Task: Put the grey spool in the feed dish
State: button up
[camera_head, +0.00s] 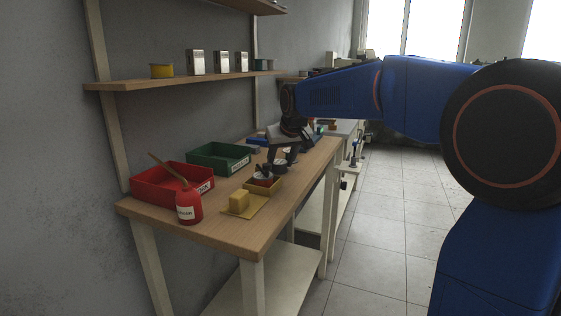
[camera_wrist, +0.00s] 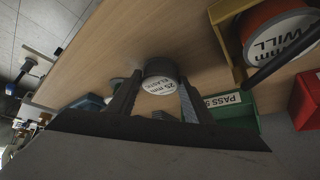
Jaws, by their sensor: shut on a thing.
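My gripper (camera_head: 281,158) is over the bench, pointing down, behind the small ochre tray in the head view. In the wrist view my gripper (camera_wrist: 156,100) is shut on a dark grey spool (camera_wrist: 159,69) with a white label reading 25 mm elastic. The spool (camera_head: 279,169) shows small and dark under the fingers in the head view; I cannot tell whether it touches the bench. The ochre tray (camera_head: 276,187) holds a red spool (camera_wrist: 275,36) with a white label. No label marks a feed dish, so I cannot tell whether this tray is it.
A green bin (camera_head: 219,158) and a red bin (camera_head: 172,184) stand along the wall side of the bench. A red bottle (camera_head: 189,208) and a yellow block (camera_head: 238,201) on a mat are nearer. A shelf (camera_head: 190,80) with tins hangs above. Bare wood lies along the front edge.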

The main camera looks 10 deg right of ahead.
jog(key=o, duration=1.1)
jog(key=v, duration=1.2)
jog(key=shift+r, duration=0.15)
